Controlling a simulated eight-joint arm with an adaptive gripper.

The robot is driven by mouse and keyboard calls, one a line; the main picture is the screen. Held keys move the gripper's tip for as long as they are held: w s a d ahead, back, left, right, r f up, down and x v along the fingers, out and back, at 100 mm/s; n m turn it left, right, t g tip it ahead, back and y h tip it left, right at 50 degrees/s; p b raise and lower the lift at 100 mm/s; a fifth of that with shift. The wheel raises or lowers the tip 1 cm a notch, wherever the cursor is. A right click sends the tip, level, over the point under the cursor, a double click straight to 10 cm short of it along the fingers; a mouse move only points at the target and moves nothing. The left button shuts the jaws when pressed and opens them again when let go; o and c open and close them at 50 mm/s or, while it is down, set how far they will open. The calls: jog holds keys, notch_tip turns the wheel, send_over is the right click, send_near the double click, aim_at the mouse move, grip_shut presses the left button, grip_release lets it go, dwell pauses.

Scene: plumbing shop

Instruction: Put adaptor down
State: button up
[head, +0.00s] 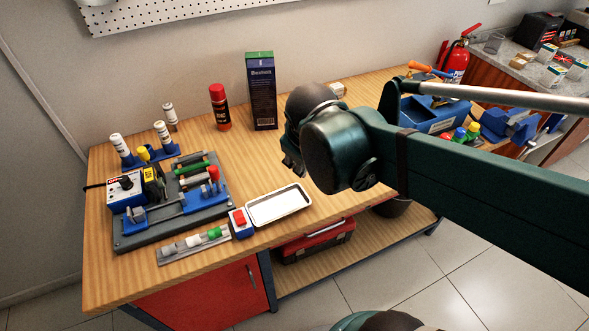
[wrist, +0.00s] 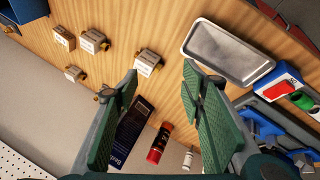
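My gripper (head: 293,165) hangs above the bench, between the tall dark box and the white tray in the head view. In the wrist view my gripper (wrist: 160,72) has its two green-padded fingers wide apart, with nothing held between them. A small pale labelled block with brass ends (wrist: 149,62), possibly an adaptor, lies on the bench beyond the fingertips. Several similar labelled pieces lie further left, one of them a brass-ended piece (wrist: 94,41). In the head view a small pale piece (head: 338,89) shows behind my arm; the others are hidden there. I cannot tell which is the adaptor.
A shallow white tray (head: 279,205) lies near the bench's front edge. A tall dark box (head: 262,92) and a red spray can (head: 219,108) stand at the back. A grey fixture board (head: 128,240) fills the left. Bare wood (head: 250,160) lies between.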

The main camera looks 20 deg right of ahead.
jog(key=s+a+r+m+t+y, duration=0.1)
jog(key=s+a+m+y, duration=0.1)
jog(key=s+a+m, duration=0.3)
jog(key=shift+s+a+r+t+y, duration=0.2)
jog(key=shift+r+t+y, duration=0.1)
jog(key=shift+t, duration=0.1)
